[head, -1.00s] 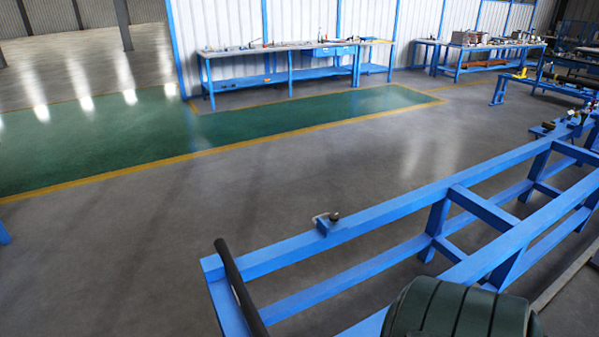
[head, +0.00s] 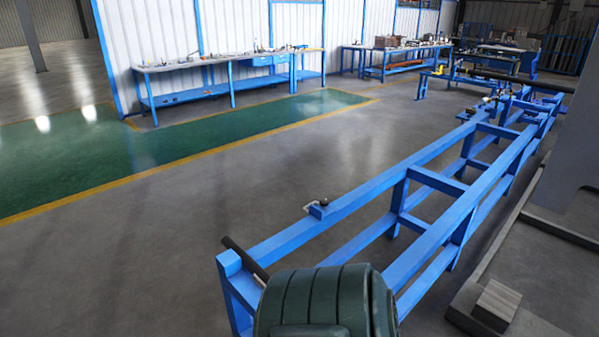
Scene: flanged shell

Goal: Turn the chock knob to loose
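A small dark round knob (head: 323,202) sits on a blue bracket on the left rail of the long blue frame (head: 400,180). A pale bent piece sticks out to its left. It may be the chock knob; no marking is readable and its setting cannot be told. A dark green ribbed rounded body (head: 322,300) fills the bottom middle, at the near end of the frame. Neither of my grippers is in view.
A black bar (head: 244,257) leans across the frame's near left corner. Open grey floor (head: 190,220) lies left of the frame. Blue workbenches (head: 190,90) stand along the far wall. A grey stepped block (head: 497,304) is at the lower right.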

